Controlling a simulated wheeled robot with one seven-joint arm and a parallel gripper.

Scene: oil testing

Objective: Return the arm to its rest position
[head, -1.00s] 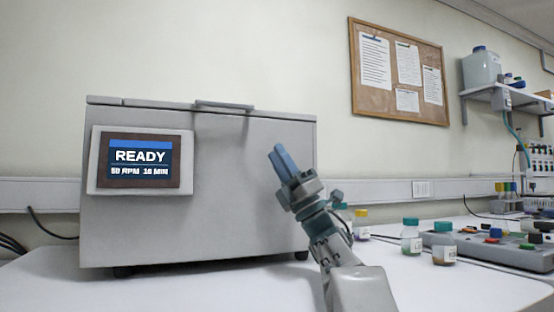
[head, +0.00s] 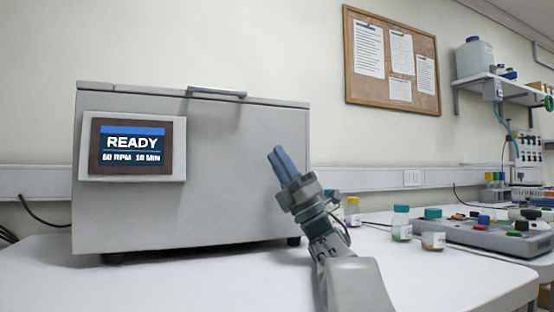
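My gripper (head: 279,156) is raised above the table in front of the grey machine, with its blue fingers pointing up and to the left. The fingers lie close together, and I see nothing between them. The grey machine (head: 230,190) stands on the white table with its lid down. Its screen (head: 132,146) reads READY, 50 RPM, 10 MIN. My arm comes up from the lower middle of the view and hides part of the table.
A teal-capped bottle (head: 401,224) and another (head: 433,236) stand right of my arm. A yellow-capped bottle (head: 352,212) is behind them. A grey tray (head: 490,232) holds several coloured items. The white table (head: 440,281) is clear at the front right.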

